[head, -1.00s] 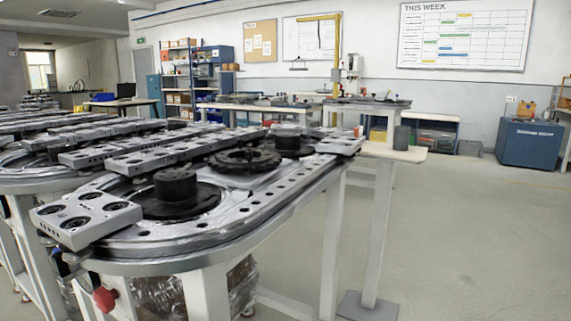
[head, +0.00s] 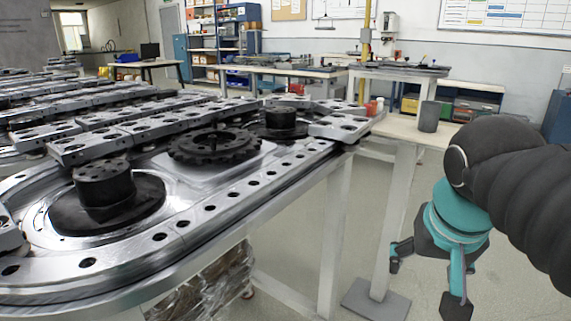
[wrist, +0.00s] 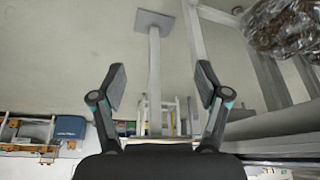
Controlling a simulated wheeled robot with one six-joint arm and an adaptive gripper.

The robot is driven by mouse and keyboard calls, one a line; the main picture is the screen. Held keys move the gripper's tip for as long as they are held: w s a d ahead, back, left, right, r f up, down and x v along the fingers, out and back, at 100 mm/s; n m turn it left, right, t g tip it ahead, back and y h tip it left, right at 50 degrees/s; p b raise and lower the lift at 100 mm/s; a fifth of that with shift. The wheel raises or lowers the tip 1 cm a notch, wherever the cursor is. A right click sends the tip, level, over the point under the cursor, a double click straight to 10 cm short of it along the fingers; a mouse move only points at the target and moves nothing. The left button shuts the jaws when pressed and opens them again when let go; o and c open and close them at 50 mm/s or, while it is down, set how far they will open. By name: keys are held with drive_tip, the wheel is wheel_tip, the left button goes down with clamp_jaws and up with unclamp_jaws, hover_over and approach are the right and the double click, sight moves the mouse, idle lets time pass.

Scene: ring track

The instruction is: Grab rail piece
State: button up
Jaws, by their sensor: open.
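A metal ring track (head: 215,207) with a curved, drilled rail runs across the table at left in the head view. A grey block with holes (head: 342,126) sits on the track's far right end, and another block (head: 8,238) is cut off at the left edge. I cannot tell which part is the rail piece. My gripper (head: 428,280) is open and empty, pointing down to the right of the track table, apart from it and below its top. In the wrist view, the open fingers (wrist: 160,84) have nothing between them, with floor and table legs beyond.
A black toothed wheel (head: 212,146) and black hubs (head: 103,185) stand inside the track. A small side table (head: 400,127) holds a grey cup (head: 429,116) and a red item. Plastic-wrapped goods (head: 215,285) lie under the track table. Open floor is at right.

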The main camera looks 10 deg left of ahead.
drive_tip(key=w+a+r+m+p, duration=0.1)
drive_tip(key=w+a+r, duration=0.4)
drive_tip(key=a+r, duration=0.75)
drive_tip(key=m+h+p, duration=0.2)
drive_tip(key=m, duration=0.1)
approach(286, 165)
drive_tip(key=shift+g, duration=0.3)
drive_tip(key=b+x, duration=0.1)
drive_tip(key=x, duration=0.2)
drive_tip(key=b+x, duration=0.1)
drive_tip(key=x, duration=0.2)
drive_tip(key=b+x, duration=0.1)
drive_tip(key=x, duration=0.2)
drive_tip(key=shift+w, duration=0.3)
drive_tip(key=shift+r, duration=0.1)
clamp_jaws()
